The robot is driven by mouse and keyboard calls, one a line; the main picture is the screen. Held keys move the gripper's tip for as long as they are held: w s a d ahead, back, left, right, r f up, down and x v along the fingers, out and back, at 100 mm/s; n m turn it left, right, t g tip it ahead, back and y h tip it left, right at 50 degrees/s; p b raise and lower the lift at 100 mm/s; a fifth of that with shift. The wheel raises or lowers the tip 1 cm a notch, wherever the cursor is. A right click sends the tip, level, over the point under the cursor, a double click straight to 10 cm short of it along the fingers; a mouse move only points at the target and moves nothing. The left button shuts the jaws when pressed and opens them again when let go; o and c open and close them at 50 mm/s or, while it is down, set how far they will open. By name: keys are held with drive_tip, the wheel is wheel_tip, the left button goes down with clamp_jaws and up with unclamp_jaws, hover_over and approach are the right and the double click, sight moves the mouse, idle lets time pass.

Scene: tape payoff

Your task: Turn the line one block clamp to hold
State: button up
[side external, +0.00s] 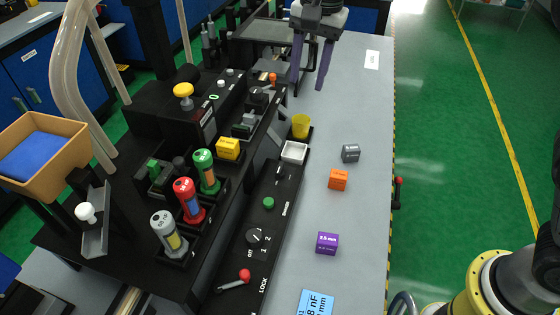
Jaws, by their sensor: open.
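My gripper (308,85) is at the top centre in the side external view, with two purple fingers pointing down. The fingers are apart with nothing seen between them. A black rotary knob (257,95) is on the black machine, left of the fingers. A red-ball lever (243,275) is beside the word "LOCK". I cannot read a "hold" mark, so I cannot tell which control is the line one block clamp.
On the grey table are a grey block (350,153), an orange block (338,180), a purple block (327,243) and a blue card (316,303). The table's right side is mostly clear.

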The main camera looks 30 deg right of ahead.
drive_tip(key=n+g, duration=0.1)
approach(280, 167)
drive_tip(key=shift+h, duration=0.3)
drive_tip(key=f, duration=0.8)
drive_tip(key=shift+w+a+f, duration=0.1)
drive_tip(key=shift+a+f, duration=0.15)
drive_tip(key=shift+f, duration=0.1)
clamp_jaws()
